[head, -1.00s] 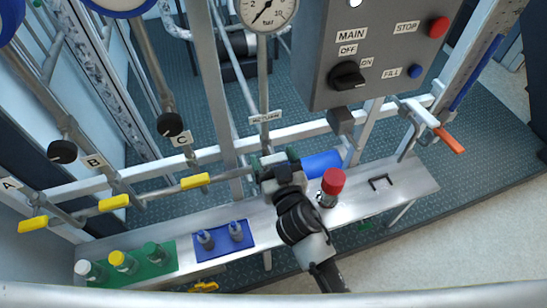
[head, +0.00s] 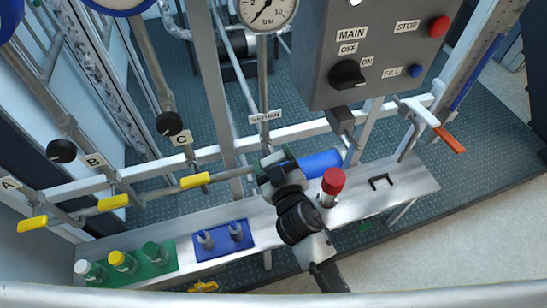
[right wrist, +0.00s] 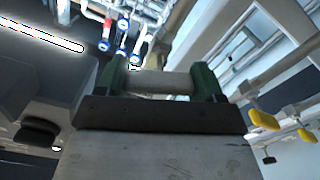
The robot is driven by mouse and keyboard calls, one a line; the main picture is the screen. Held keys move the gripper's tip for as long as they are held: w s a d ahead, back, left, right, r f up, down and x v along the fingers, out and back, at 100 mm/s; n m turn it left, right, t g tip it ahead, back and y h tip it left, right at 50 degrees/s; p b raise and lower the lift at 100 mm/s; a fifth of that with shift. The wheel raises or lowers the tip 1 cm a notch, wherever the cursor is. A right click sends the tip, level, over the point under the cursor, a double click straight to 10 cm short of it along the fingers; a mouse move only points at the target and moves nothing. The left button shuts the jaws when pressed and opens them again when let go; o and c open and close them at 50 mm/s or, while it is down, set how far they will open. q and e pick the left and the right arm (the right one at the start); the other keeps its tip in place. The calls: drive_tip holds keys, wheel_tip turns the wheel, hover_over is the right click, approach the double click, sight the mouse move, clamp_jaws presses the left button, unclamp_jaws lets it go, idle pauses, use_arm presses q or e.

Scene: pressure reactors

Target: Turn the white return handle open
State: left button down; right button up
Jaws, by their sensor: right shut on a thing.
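The RETURN label (head: 264,117) hangs on the vertical pipe under the pressure gauge. My right gripper (head: 273,163) is below that label, at the lower pipe, and largely covers the return handle in the head view. In the right wrist view, a pale bar (right wrist: 160,83), which looks like the white return handle, lies between the green fingers of my right gripper (right wrist: 160,77). The gripper is shut on it. How far the handle is turned cannot be told. My left gripper is not in view.
A blue cylinder (head: 320,163) and a red-topped bottle (head: 331,186) are close right of the gripper. Yellow handle C (head: 195,180) is to its left. A blue rack (head: 223,241) and green rack (head: 160,264) sit on the shelf. The grey control box (head: 375,60) stands above.

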drive_tip(key=n, duration=0.3)
drive_tip(key=shift+n, duration=0.4)
drive_tip(key=n, duration=0.3)
drive_tip(key=shift+n, duration=0.3)
drive_tip(key=n, duration=0.5)
drive_tip(key=shift+n+p, duration=0.3)
drive_tip(key=shift+n, duration=0.4)
drive_tip(key=o, duration=0.9)
drive_tip(key=shift+o, duration=0.2)
drive_tip(key=b+v, duration=0.3)
drive_tip(key=v, duration=0.7)
drive_tip(key=shift+s, duration=0.4)
